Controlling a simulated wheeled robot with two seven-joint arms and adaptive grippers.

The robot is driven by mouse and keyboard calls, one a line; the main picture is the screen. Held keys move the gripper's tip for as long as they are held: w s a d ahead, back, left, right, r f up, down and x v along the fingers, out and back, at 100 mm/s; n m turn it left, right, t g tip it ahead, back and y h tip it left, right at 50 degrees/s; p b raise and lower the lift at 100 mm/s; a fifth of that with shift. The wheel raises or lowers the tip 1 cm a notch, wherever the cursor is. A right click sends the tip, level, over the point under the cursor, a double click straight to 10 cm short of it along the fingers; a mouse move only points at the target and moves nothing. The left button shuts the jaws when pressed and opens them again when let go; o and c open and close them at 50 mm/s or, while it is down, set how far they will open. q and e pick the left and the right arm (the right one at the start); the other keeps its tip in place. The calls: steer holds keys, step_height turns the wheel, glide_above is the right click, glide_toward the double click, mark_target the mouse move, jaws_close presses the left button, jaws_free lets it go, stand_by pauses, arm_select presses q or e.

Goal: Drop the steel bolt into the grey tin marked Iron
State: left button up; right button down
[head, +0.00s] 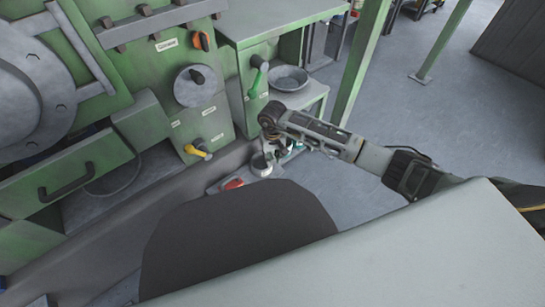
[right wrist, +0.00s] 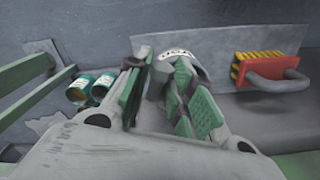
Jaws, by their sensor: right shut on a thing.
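A pale grey tin (head: 262,164) stands on the low ledge beside the green machine, its open top showing. In the right wrist view a pale tin (right wrist: 180,56) with a dark-lettered label, too small to read surely, is just beyond my fingertips. My right gripper (head: 277,147) points down close to the tin, to its right and above it in the head view. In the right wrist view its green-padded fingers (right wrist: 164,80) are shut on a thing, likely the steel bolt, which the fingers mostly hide. My left gripper is not in view.
A red brush with yellow bristles (right wrist: 270,70) lies right of the tin; it also shows in the head view (head: 233,184). A grey pan (head: 288,78) sits on a shelf behind. Floor beyond is clear.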

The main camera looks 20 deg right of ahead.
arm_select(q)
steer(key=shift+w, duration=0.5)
arm_select(e)
steer(key=shift+f, duration=0.35)
steer(key=c, duration=1.4)
jaws_free()
steer(key=shift+o, duration=0.8)
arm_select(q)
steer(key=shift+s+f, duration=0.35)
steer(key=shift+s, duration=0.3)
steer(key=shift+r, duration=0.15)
arm_select(e)
steer(key=shift+r, duration=0.2)
